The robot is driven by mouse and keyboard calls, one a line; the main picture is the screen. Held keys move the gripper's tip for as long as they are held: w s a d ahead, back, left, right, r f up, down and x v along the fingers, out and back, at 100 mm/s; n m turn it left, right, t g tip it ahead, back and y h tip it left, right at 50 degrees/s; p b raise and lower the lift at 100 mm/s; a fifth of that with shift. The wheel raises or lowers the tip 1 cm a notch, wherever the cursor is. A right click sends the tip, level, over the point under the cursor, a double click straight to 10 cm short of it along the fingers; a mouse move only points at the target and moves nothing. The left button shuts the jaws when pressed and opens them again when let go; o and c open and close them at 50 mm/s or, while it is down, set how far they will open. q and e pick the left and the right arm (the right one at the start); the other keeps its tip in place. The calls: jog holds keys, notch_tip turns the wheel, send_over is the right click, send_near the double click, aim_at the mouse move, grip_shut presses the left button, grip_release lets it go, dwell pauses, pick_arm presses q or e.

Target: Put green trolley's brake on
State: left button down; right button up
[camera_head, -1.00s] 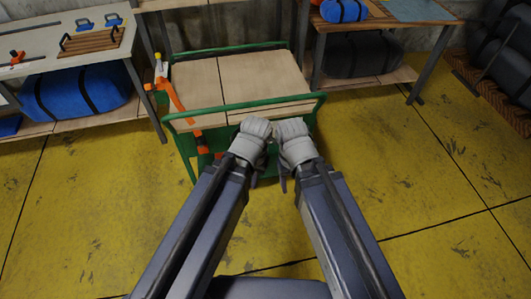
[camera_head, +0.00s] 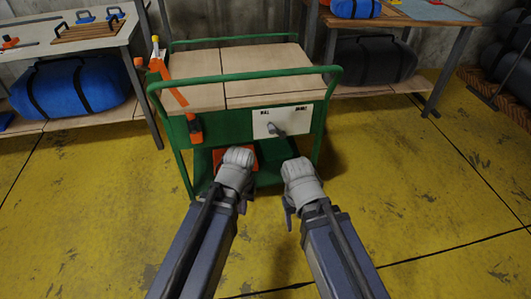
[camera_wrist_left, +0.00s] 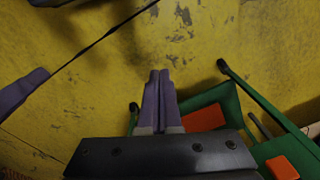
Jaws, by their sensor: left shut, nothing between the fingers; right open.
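The green trolley (camera_head: 240,76) stands ahead in the head view, with a wooden top. A white panel (camera_head: 300,122) on its near side carries a small grey lever (camera_head: 277,130). My left gripper (camera_head: 242,206) is shut and empty, below and left of the panel. In the left wrist view, its fingers (camera_wrist_left: 158,74) are together above the floor, with the trolley's green frame (camera_wrist_left: 246,92) to their right. My right gripper (camera_head: 291,216) is open, below the panel and apart from the trolley; its fingertips are hard to make out.
Orange pieces (camera_wrist_left: 203,118) show low on the trolley. A workbench (camera_head: 70,40) stands left, with a blue bag (camera_head: 75,86) below. Another bench (camera_head: 440,18) stands right. The yellow floor (camera_head: 440,190) is clear nearby.

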pick_arm(q)
jog(key=w+d+f+n+t+h+b, duration=0.15)
jog(key=w+f+b, duration=0.25)
jog(key=f+b, duration=0.75)
jog(key=w+f+n+t+h+b, duration=0.2)
jog(key=w+f+t+b, duration=0.15)
jog(key=f+b, duration=0.8)
jog(key=w+d+r+n+t+h+b, duration=0.25)
jog(key=w+d+r+n+t, duration=0.35)
jog(key=w+r+n+t, duration=0.35)
jog(key=w+a+r+n+t+y, duration=0.3)
jog(key=a+r+n+y, duration=0.3)
jog(key=r+n, duration=0.4)
jog(key=n+t, duration=0.1)
jog(key=n, duration=0.1)
jog(key=shift+w+r+n, duration=0.25)
jog(key=shift+n, duration=0.05)
jog(key=shift+t, duration=0.25)
